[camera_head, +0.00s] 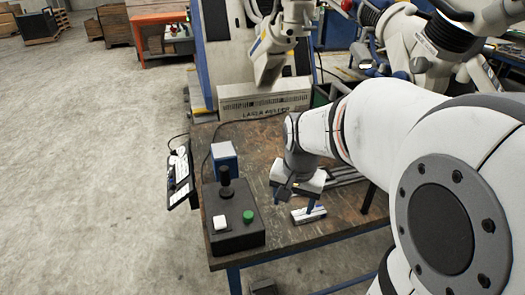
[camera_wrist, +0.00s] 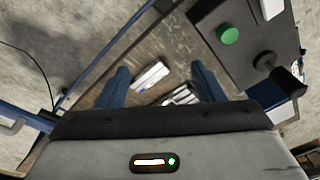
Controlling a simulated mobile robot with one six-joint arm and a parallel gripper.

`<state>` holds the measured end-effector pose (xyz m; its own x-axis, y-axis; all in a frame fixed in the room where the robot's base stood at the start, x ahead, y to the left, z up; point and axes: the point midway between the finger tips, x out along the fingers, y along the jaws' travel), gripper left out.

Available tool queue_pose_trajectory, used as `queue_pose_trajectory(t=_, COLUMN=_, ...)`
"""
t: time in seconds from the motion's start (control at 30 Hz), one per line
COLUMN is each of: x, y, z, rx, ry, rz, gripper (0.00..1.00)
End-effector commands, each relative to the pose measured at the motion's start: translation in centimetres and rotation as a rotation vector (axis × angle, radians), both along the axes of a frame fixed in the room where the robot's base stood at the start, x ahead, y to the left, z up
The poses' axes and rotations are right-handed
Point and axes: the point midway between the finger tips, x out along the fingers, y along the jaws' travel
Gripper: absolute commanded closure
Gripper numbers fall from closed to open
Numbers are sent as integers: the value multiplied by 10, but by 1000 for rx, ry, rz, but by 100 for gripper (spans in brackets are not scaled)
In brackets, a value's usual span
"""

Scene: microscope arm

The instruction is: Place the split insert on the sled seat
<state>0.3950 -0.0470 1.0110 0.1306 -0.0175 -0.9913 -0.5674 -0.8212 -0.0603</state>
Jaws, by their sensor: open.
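A small pale, whitish block (camera_head: 309,215) lies on the worn brown table near its front edge. In the wrist view a whitish piece (camera_wrist: 150,76) lies between my fingers' lines, with a silver-grey piece with dark gaps (camera_wrist: 182,95) close beside it. I cannot tell surely which is the split insert and which is the sled seat. My gripper (camera_head: 298,202) points down just behind and above the pale block. Its two blue fingers also show in the wrist view (camera_wrist: 162,80), spread apart with nothing held between them. The gripper body hides part of the table.
A black control box (camera_head: 232,222) with a joystick, green button and white button stands left of my gripper. A blue-and-white box (camera_head: 224,160) stands behind it. Dark rails (camera_head: 346,175) lie to the right. A labelled beige unit (camera_head: 265,101) is at the table's back.

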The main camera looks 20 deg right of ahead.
Motion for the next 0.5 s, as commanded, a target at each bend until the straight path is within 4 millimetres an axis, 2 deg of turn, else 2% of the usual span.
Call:
queue_pose_trajectory(t=0.03, x=17, y=-12, z=-9, rx=13, ry=22, rz=-109, gripper=38)
queue_pose_trajectory(t=0.2, x=66, y=-52, z=-42, rx=48, ry=68, rz=-484, gripper=38)
queue_pose_trajectory(t=0.33, x=91, y=-78, z=-67, rx=65, ry=94, rz=-709, gripper=38)
queue_pose_trajectory(t=0.5, x=106, y=-98, z=-89, rx=74, ry=111, rz=-881, gripper=38)
